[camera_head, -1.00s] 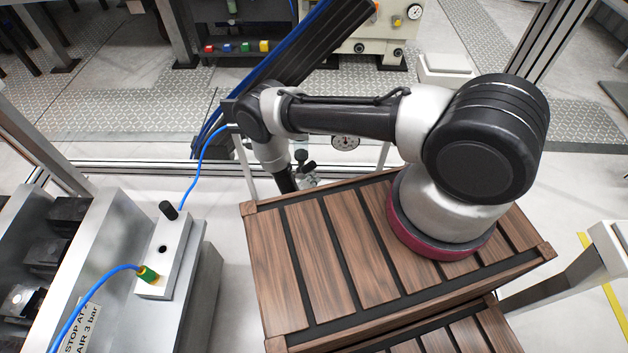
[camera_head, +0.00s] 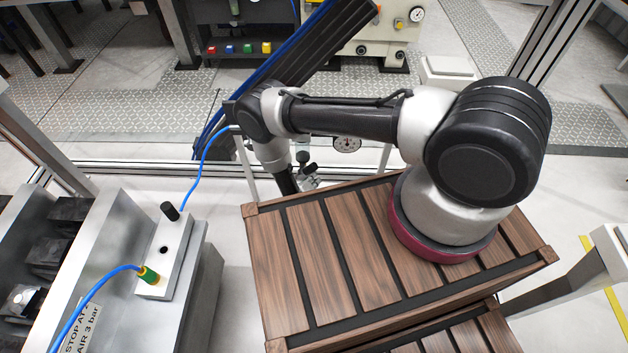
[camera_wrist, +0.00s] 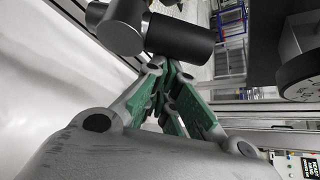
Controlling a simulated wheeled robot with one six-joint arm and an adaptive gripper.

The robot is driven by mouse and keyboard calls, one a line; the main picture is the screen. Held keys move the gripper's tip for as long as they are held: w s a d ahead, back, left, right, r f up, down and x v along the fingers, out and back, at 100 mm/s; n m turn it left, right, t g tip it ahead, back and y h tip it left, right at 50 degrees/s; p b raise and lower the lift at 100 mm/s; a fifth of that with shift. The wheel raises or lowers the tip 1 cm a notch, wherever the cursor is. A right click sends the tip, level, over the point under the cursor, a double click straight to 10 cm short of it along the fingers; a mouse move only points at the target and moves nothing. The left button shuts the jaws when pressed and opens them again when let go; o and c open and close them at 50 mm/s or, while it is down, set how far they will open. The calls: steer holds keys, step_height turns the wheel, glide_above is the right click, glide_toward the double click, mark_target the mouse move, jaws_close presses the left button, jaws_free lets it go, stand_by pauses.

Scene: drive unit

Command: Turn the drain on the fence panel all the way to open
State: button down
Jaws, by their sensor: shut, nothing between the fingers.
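The drain (camera_head: 303,157) shows in the head view as small black and grey parts low on the fence panel, beside my wrist. How far the drain is turned is not clear.
A round gauge (camera_head: 346,144) sits right of the drain; in the wrist view, a large dark round part (camera_wrist: 302,75) is at the right. A blue hose (camera_head: 203,155) runs left of my wrist. A grey metal machine (camera_head: 175,255) stands at lower left.

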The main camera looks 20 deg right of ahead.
steer(key=shift+w+a+r, duration=0.1)
steer(key=shift+r, duration=0.2)
steer(key=shift+w+a+r, duration=0.2)
steer(key=shift+a+r, duration=0.5)
steer(key=shift+r, duration=0.3)
steer(key=shift+w+a+r, duration=0.1)
steer(key=shift+a, duration=0.05)
stand_by(0.4)
